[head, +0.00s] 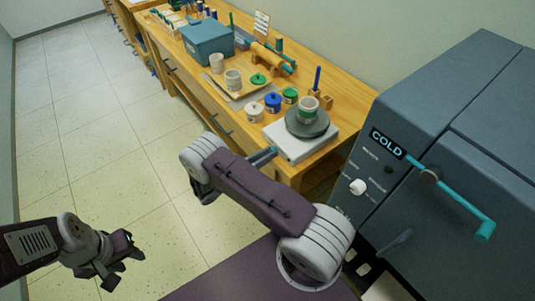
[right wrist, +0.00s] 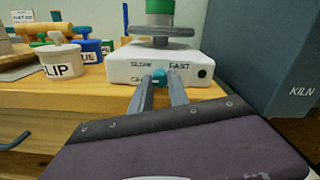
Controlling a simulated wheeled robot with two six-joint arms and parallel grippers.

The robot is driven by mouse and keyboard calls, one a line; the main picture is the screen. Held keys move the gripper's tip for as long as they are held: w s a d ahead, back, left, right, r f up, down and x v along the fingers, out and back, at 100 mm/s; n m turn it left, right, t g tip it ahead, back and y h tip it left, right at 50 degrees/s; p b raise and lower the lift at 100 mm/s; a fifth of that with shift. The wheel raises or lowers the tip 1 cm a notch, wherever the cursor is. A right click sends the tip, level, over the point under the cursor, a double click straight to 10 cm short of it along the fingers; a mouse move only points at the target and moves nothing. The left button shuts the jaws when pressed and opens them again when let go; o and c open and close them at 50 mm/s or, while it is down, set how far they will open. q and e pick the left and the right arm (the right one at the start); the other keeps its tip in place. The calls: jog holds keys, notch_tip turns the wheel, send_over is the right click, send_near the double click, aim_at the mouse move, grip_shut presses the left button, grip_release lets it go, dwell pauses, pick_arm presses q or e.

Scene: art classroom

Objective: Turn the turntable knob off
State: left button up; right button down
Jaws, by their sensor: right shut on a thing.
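The turntable is a white box base (head: 318,146) with a round grey wheel (head: 307,123) on top, standing on the near end of the wooden table. A green and pale cup (head: 308,107) sits on the wheel. In the right wrist view the base front (right wrist: 122,71) carries the words SLOW and FAST, and a teal knob (right wrist: 159,77) between and below them. Lettering lower down is partly hidden. My right gripper (right wrist: 161,86) is shut on the knob; it also shows in the head view (head: 264,155). My left gripper (head: 122,259) hangs open and empty over the floor.
The kiln (head: 470,120) with a teal handle stands close on the right of the table. Jars, such as the SLIP jar (right wrist: 59,61) and a blue jar (head: 272,102), stand left of the turntable. A blue bin (head: 207,43) is farther back. Floor on the left is clear.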

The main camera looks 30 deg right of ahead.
jog(key=c, duration=1.3)
grip_release()
jog(key=shift+o, duration=0.2)
jog(key=shift+a, duration=0.1)
jog(key=a+b, duration=0.1)
jog(key=a, duration=0.8)
jog(key=shift+s, duration=0.35)
